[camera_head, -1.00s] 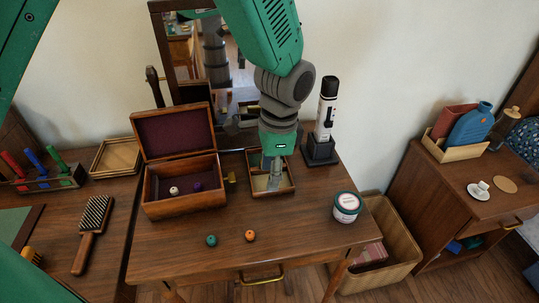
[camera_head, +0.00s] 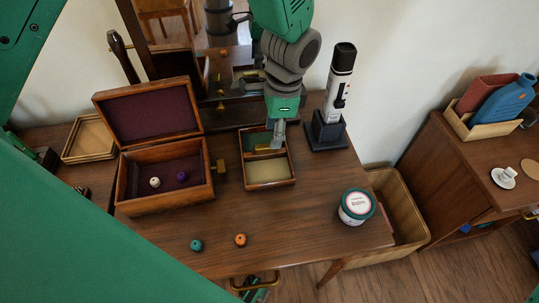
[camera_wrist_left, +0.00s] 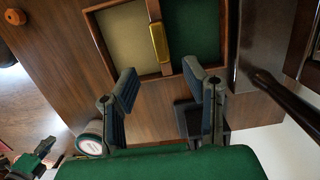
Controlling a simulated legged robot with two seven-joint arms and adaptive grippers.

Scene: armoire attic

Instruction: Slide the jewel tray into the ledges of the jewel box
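The jewel tray (camera_head: 270,185) is a shallow wooden tray with a green and a cream compartment. It lies flat on the desk, right of the jewel box. A gold handle (camera_wrist_left: 159,43) sits on its divider. The jewel box (camera_head: 165,198) is wooden with a dark purple lining, and its lid stands open. A white bead (camera_head: 155,182) and a purple bead (camera_head: 182,176) lie inside it; its ledges are not clear. My left gripper (camera_head: 277,143) is over the tray, near the handle. In the left wrist view its fingers (camera_wrist_left: 158,88) are apart and empty.
A teal bead (camera_head: 196,245) and an orange bead (camera_head: 240,240) lie at the desk front. A balm jar (camera_head: 356,207) stands at the right. A mirror stands at the back.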

